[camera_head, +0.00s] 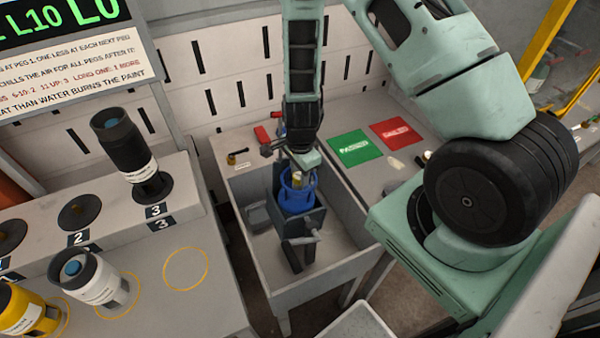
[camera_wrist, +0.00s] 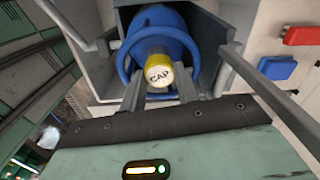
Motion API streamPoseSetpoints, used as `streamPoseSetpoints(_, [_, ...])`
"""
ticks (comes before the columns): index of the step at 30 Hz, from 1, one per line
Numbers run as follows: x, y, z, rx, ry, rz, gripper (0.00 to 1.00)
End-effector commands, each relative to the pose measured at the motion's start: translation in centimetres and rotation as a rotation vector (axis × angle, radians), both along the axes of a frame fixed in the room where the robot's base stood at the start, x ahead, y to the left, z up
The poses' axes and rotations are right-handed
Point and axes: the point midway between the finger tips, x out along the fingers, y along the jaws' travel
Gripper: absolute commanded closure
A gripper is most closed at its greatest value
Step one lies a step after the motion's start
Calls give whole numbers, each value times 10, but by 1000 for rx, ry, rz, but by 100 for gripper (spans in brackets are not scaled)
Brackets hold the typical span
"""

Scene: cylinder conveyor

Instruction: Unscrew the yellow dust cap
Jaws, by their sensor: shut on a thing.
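The yellow dust cap (camera_wrist: 158,72), marked CAP, sits at the end of a blue cylinder (camera_wrist: 160,28) with a blue ring guard around it. In the wrist view my gripper (camera_wrist: 158,84) has one finger on each side of the cap, shut on it. In the head view the blue cylinder (camera_head: 296,192) stands upright in a grey holder (camera_head: 312,222) in the sink-like trough. My gripper (camera_head: 299,172) reaches it from above, and the yellow cap (camera_head: 297,178) shows only as a small patch.
Green (camera_head: 354,148) and red (camera_head: 396,133) mats lie on the bench to the right. A black cylinder (camera_head: 124,145), a white one (camera_head: 92,278) and a yellow one (camera_head: 25,312) stand at the left. A red object (camera_wrist: 304,36) and a blue block (camera_wrist: 278,68) are near the holder.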

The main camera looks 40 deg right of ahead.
Motion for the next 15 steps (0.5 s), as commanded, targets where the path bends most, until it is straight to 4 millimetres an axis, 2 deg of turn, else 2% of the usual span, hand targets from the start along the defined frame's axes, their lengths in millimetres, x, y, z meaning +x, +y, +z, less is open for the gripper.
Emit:
streamPoseSetpoints(3, [0,1,-2,0,-8,62,100])
streamPoseSetpoints(10, [0,1,-2,-10,-54,458,100])
streamPoseSetpoints(15, [1,1,1,-11,-61,524,100])
